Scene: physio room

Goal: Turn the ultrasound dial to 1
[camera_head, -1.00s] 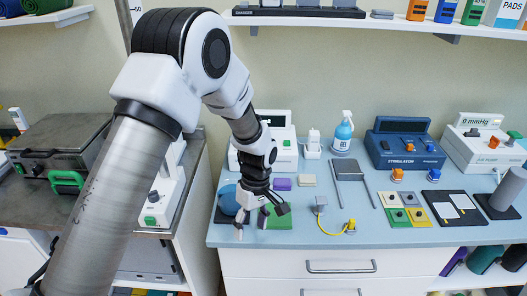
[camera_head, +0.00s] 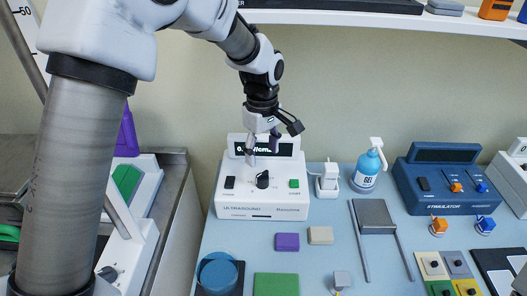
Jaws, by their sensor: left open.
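The white ultrasound unit (camera_head: 232,200) stands at the back of the blue-grey counter, with "ULTRASOUND" printed on its front. Its black dial (camera_head: 263,180) sits mid-panel, between a black switch (camera_head: 230,183) and a green button (camera_head: 294,183). The dial's scale marks are too small to read. My left gripper (camera_head: 272,143) is open and empty, fingers pointing down, above the dial and in front of the dark display (camera_head: 286,150), partly covering its text. It appears apart from the dial. My right gripper is not in view.
A white plug block (camera_head: 328,180) and a blue gel bottle (camera_head: 366,172) stand right of the unit. The blue stimulator (camera_head: 425,196) is farther right. Purple (camera_head: 287,242) and beige (camera_head: 320,235) blocks lie in front. A shelf (camera_head: 400,22) hangs above.

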